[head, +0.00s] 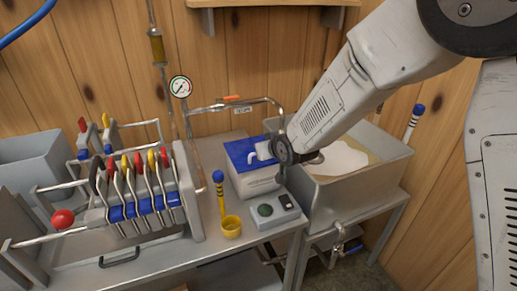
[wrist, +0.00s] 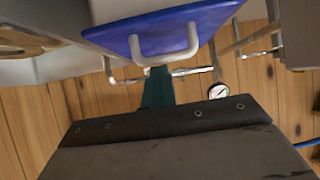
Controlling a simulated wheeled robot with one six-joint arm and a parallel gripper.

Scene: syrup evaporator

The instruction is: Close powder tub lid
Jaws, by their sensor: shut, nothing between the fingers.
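The powder tub (head: 257,184) is a pale box on the bench, with a blue lid (head: 240,151) over its top. A white bent handle (head: 254,158) stands on the lid. In the head view the lid looks nearly flat, but I cannot tell whether it is fully seated. My wrist covers its right side and mostly hides my gripper. In the wrist view the blue lid (wrist: 160,32) and its white handle (wrist: 165,57) are close, at the top. My gripper (wrist: 159,88) is shut and empty, close to the handle; I cannot tell whether they touch.
A steel pan (head: 357,172) with pale contents stands right of the tub. A grey control box (head: 272,212) and yellow cup (head: 231,228) are in front. A rack of coloured-handled levers (head: 140,200) fills the left. A gauge (head: 180,87) and pipes are behind.

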